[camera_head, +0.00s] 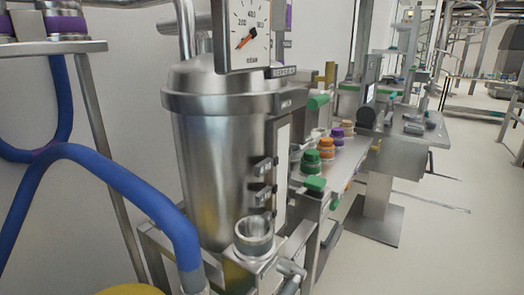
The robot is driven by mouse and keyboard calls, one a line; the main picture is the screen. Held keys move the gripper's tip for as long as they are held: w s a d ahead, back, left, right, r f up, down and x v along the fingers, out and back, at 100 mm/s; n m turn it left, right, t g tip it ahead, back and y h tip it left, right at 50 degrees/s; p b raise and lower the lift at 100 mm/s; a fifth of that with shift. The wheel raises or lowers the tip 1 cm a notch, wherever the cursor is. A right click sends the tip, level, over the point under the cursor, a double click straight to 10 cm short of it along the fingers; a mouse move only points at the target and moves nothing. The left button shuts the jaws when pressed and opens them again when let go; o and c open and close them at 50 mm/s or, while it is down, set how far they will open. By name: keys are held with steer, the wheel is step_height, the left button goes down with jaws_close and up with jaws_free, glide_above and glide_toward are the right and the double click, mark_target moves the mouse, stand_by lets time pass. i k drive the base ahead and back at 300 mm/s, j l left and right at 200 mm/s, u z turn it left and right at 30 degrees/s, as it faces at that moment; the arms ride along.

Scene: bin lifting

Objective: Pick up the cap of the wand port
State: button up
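A round metal fitting (254,240) with an open-looking top stands low in front of the large steel vessel (215,165). It may be the wand port, but I cannot tell for sure. I cannot single out its cap. Several capped items stand on the bench at right, including a green one (312,160), an orange one (326,148) and a purple one (337,136). I cannot tell whether any of these is the cap. My gripper is not in view.
A thick blue hose (115,178) arcs across the left foreground. A dial gauge (248,30) rises above the vessel. A steel bench (345,165) runs back at right, with a pedestal table (400,150) beyond. Pale floor (440,240) is open at lower right. A yellow object (130,290) shows at the bottom edge.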

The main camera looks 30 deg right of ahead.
mark_target(296, 149)
steer(key=i+l+u, duration=0.2)
steer(key=l, duration=0.35)
steer(key=i+l+u, duration=0.2)
steer(key=l, duration=0.4)
steer(key=l+u, duration=0.25)
steer(key=l, duration=0.3)
